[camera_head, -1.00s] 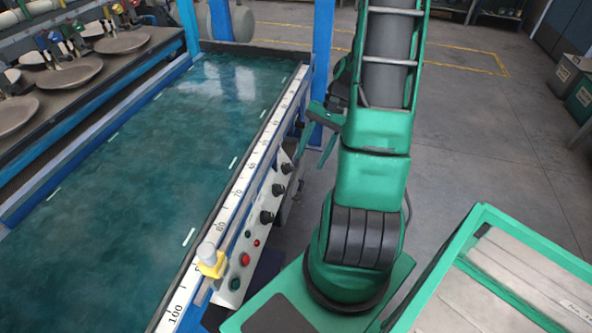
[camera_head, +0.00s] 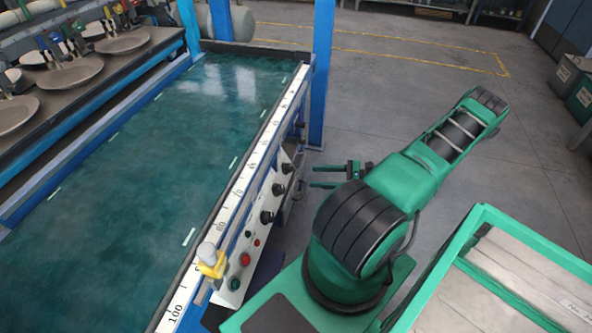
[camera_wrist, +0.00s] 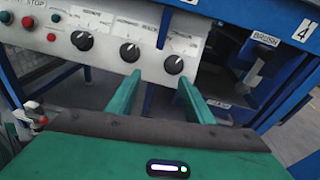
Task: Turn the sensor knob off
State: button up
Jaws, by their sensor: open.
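A pale control panel (camera_wrist: 150,20) on the side of the table carries three black knobs in a row. In the wrist view they are the left knob (camera_wrist: 82,40), the middle knob (camera_wrist: 129,52) and the right knob (camera_wrist: 174,65). The labels above them are too blurred to tell surely which is the sensor knob. In the head view the knobs run along the panel: near (camera_head: 267,217), middle (camera_head: 279,190) and far (camera_head: 289,168). My gripper (camera_head: 313,177) is open and empty, its green fingers (camera_wrist: 159,80) pointing at the panel, apart from it, below the middle and right knobs.
Red and green buttons (camera_head: 245,259) sit at the panel's near end. A yellow clamp piece (camera_head: 211,264) stands on the table's ruler edge. A blue post (camera_head: 321,75) rises beyond the panel. A "BRUSH" sign (camera_wrist: 265,39) hangs right of the panel. The floor behind my arm is clear.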

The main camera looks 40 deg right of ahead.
aim_at(292, 169)
jog(key=w+a+m+t, duration=0.1)
jog(key=w, duration=0.2)
jog(key=w+a+m+t+h, duration=0.1)
jog(key=w, duration=0.2)
jog(key=w+a+f, duration=0.1)
jog(key=w, duration=0.2)
jog(key=shift+w+f+m+t, duration=0.1)
jog(key=shift+w+m+t, duration=0.05)
jog(key=shift+m+t, duration=0.25)
jog(key=shift+c, duration=0.6)
